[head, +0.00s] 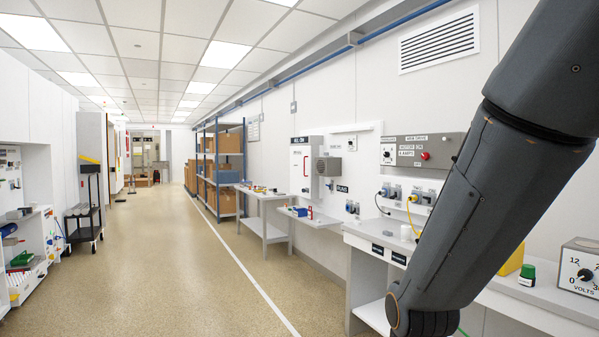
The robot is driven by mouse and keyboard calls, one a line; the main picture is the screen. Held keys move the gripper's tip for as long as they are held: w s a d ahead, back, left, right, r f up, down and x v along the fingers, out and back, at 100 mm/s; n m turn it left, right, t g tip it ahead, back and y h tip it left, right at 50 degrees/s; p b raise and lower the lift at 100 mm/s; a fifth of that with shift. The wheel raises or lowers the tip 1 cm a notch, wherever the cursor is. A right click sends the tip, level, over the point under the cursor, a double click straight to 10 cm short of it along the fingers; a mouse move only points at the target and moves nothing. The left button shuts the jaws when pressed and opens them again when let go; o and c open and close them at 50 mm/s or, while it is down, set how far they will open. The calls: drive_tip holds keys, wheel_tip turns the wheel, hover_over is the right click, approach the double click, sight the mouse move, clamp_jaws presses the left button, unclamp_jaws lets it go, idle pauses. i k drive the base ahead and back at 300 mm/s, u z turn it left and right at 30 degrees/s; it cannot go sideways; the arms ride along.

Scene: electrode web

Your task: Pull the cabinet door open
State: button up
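A white wall cabinet (302,170) hangs on the right-hand wall, just right of the picture's middle. Its front looks closed and carries a thin red upright bar (305,165) that may be a handle. A dark label (306,140) sits above it. My arm crosses the right side of the view, from the top right down to the bottom edge. My gripper is not in view, so its place relative to the cabinet and its state are hidden.
A workbench (357,235) runs along the right wall, with a grey control panel (420,150) above it. A small table (262,197) and a blue shelf rack (240,165) with boxes stand farther back. The aisle floor (150,260) is clear. A cart (84,210) stands at left.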

sight(301, 155)
drive_tip(key=u, duration=0.05)
drive_tip(key=i, duration=7.45)
drive_tip(key=u, duration=0.1)
